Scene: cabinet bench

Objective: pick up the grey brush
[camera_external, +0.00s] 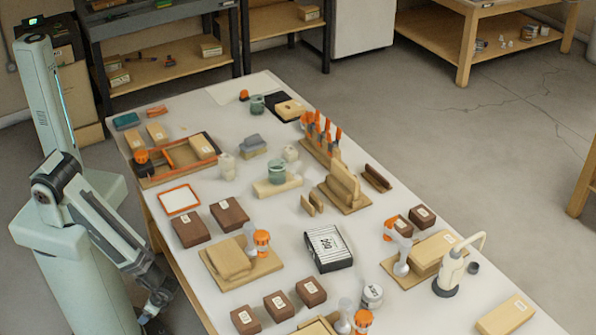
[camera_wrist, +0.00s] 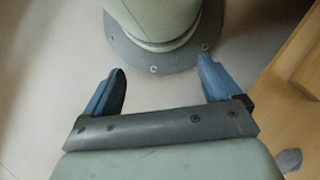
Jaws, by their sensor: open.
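A grey block-shaped thing (camera_external: 252,142) on a pale wooden base stands in the upper middle of the bench in the external view. It may be the grey brush, but it is too small to tell. My gripper (camera_external: 150,312) hangs low beside the bench's near left edge, well away from it and below the bench top. In the wrist view my gripper (camera_wrist: 161,82) has its two blue fingers wide apart with nothing between them. The wrist view shows no brush, only the floor, my own base and a wooden side at the right.
The long white bench (camera_external: 395,305) is crowded with brown blocks (camera_external: 228,213), an orange-edged tray (camera_external: 150,178), a black-and-white box (camera_external: 328,248), orange-handled tools (camera_external: 318,128) and a white lamp-like thing (camera_external: 452,270). Narrow bare strips lie between them.

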